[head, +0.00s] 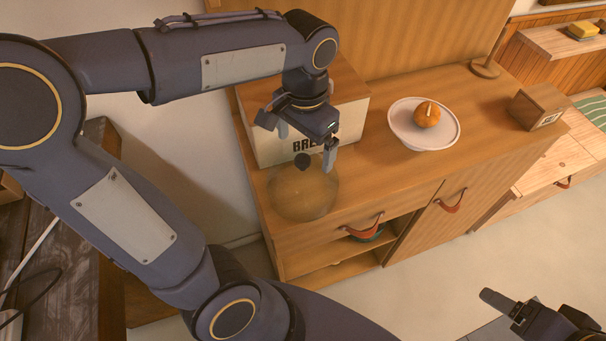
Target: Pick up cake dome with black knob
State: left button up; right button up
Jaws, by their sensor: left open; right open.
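The cake dome (304,196) is clear glass and stands upright on the sideboard top near its front left corner. Its black knob (302,160) is at the top. My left gripper (298,146) is open and empty, just above the knob, fingers pointing down, one on each side of it in the picture. I cannot tell whether a finger touches the knob. My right gripper (501,306) is at the lower right, over the floor and far from the dome. It is open, and only part of it shows.
A bread box (347,118) with a wooden lid stands close behind the dome. A white cake stand (403,127) holding a small pumpkin (426,115) is to the right. A small wooden box (538,106) sits further right. The sideboard (395,191) has leather pulls on its front.

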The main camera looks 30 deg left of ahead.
aim_at(302, 159)
pick_arm(q)
jog(key=f, duration=0.5)
jog(key=shift+a+f, duration=0.2)
jog(key=shift+f, duration=0.1)
